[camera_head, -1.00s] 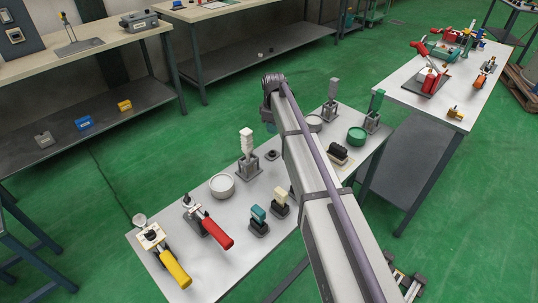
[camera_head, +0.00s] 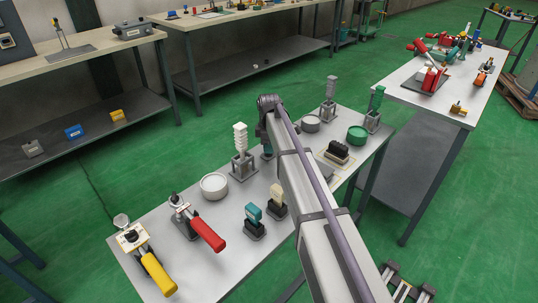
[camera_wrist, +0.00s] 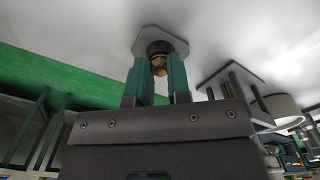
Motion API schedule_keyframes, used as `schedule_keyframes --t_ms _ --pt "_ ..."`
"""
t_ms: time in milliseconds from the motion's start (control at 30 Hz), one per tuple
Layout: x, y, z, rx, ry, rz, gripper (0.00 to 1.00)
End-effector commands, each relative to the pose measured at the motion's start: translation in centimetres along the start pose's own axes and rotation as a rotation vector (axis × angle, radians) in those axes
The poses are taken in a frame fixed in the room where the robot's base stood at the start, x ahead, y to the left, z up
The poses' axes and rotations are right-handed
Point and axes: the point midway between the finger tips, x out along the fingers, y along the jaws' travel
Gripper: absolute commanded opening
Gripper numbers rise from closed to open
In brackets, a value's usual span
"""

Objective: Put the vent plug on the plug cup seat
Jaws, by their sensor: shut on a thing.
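In the wrist view, my gripper (camera_wrist: 159,68) has teal fingers on either side of a small brass piece, which I take to be the vent plug (camera_wrist: 159,65). The fingers are shut on it. Just beyond it is a black round cup on a grey angular plate, which looks like the plug cup seat (camera_wrist: 150,35). The plug's far end overlaps the black cup in this view; I cannot tell whether it touches or sits in it. In the head view, my gripper (camera_head: 266,150) is low over the table, partly behind my arm, and the plug and seat are hidden.
A stand with a white ribbed stack (camera_head: 240,150) is close left of my gripper. A round white dish (camera_head: 214,185) and red-handled clamp (camera_head: 205,230) are nearer the front left of the table (camera_head: 190,272). Teal and cream blocks (camera_head: 253,213) stand near my arm.

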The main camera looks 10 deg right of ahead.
Motion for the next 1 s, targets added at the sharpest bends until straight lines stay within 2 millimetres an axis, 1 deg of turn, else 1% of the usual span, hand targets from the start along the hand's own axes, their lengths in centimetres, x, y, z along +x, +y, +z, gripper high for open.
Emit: schedule_keyframes --t_ms 33,167,333,367,600,867,967,1000 --pt "0.2 0.0 0.0 0.0 0.0 0.0 0.0" --pt "-0.1 0.0 0.0 0.0 0.0 0.0 0.0" --pt "0.5 0.0 0.0 0.0 0.0 0.0 0.0" --pt "0.3 0.0 0.0 0.0 0.0 0.0 0.21" --pt "0.3 0.0 0.0 0.0 0.0 0.0 0.43" --pt "0.1 0.0 0.0 0.0 0.0 0.0 0.43" --pt "-0.9 0.0 0.0 0.0 0.0 0.0 0.43" --pt "-1.6 0.0 0.0 0.0 0.0 0.0 0.43"
